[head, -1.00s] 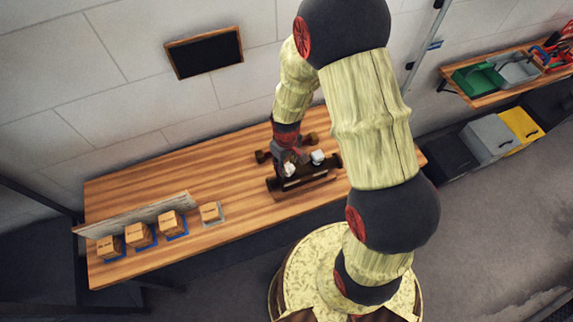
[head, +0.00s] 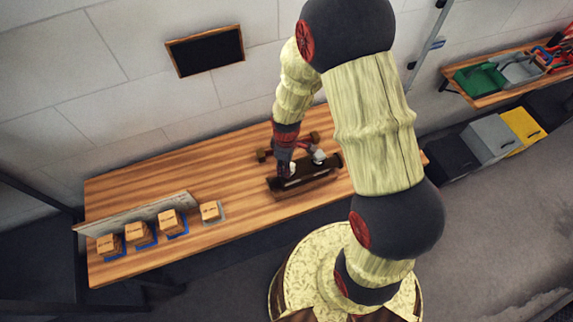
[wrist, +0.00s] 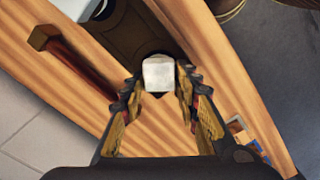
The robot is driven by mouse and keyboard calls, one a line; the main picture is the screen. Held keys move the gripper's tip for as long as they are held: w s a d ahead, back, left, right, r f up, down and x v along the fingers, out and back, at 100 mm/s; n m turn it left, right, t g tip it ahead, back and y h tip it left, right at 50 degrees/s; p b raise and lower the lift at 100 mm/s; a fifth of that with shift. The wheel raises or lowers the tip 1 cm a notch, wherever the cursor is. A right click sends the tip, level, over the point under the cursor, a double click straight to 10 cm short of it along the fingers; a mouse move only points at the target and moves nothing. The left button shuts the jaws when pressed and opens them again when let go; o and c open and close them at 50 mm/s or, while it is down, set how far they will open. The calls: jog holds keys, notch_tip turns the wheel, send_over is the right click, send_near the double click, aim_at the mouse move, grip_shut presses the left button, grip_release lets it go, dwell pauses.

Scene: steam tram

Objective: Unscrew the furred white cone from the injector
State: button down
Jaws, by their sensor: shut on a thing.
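The injector (head: 322,179) is a dark brown body lying on the wooden workbench; its dark top also shows in the wrist view (wrist: 128,32). A white, block-like piece, which I take for the furred cone (wrist: 158,73), sits between my fingertips at the injector's edge. My gripper (wrist: 158,88) is shut on it. In the head view my gripper (head: 284,168) reaches down at the injector's left part and mostly hides this piece. A second white piece (head: 319,156) shows at the injector's right part. I cannot tell whether the cone's thread is still engaged.
Several small cardboard boxes (head: 137,234) stand at the bench's front left by a grey board (head: 128,217). The bench (head: 225,170) is clear left of my gripper. Bins (head: 487,138) stand at the right.

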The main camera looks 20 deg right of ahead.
jog(key=shift+a+n, duration=0.1)
jog(key=shift+n, duration=0.8)
jog(key=shift+s+n, duration=0.1)
jog(key=shift+n, duration=0.5)
jog(key=shift+r, duration=0.15)
jog(key=shift+r+p, duration=2.45)
jog(key=shift+r, duration=1.2)
